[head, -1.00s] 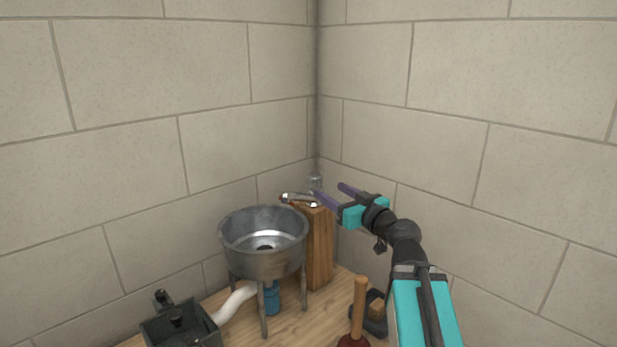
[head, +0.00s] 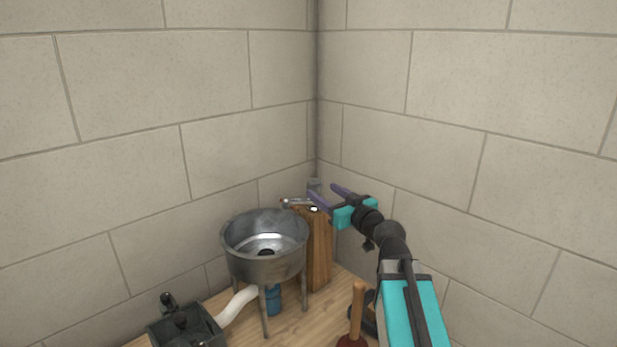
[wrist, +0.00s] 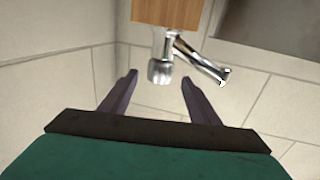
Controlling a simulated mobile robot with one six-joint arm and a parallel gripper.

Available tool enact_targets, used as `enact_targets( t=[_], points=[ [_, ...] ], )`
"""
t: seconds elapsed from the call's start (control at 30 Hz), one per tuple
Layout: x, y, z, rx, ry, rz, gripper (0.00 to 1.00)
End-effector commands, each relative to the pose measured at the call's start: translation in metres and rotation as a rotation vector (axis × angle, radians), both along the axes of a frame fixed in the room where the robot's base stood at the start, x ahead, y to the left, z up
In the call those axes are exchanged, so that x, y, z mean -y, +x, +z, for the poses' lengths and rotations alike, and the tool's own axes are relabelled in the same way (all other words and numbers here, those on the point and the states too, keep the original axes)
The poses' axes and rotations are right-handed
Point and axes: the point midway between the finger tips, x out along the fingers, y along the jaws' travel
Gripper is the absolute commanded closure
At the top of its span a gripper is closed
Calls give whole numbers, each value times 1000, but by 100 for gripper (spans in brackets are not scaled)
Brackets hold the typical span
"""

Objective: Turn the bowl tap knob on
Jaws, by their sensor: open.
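The bowl tap is chrome and sits on top of a wooden post (head: 318,250). Its ribbed knob (head: 314,184) shows at the back of the post in the head view, partly behind my gripper. The tap's spout (head: 296,203) points left over the metal bowl (head: 265,240). My gripper (head: 323,191) is open beside the tap, at about the height of the knob. In the wrist view, the knob (wrist: 159,72) lies between the lines of my two open fingertips (wrist: 158,78), and the spout (wrist: 204,64) slants off to the right. I cannot tell whether the fingers touch the knob.
Two block walls meet in a corner close behind the tap. A white pipe (head: 238,305) and a blue part (head: 273,299) are under the bowl. A dark box-like unit (head: 185,330) stands at lower left. A plunger (head: 357,312) stands below my arm.

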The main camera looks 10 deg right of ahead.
Motion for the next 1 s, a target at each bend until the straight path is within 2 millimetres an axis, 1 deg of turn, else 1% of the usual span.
enact_targets(
  t=[0.03, 0.1, 0.7, 1.0],
  points=[
    [-2, 8, 1, -1, 1, 1, 44],
    [-5, 15, 1, -1, 2, 1, 44],
    [-28, 72, 1, -2, 1, 0, 44],
    [-37, 92, 0, 0, 1, 0, 44]
  ],
)
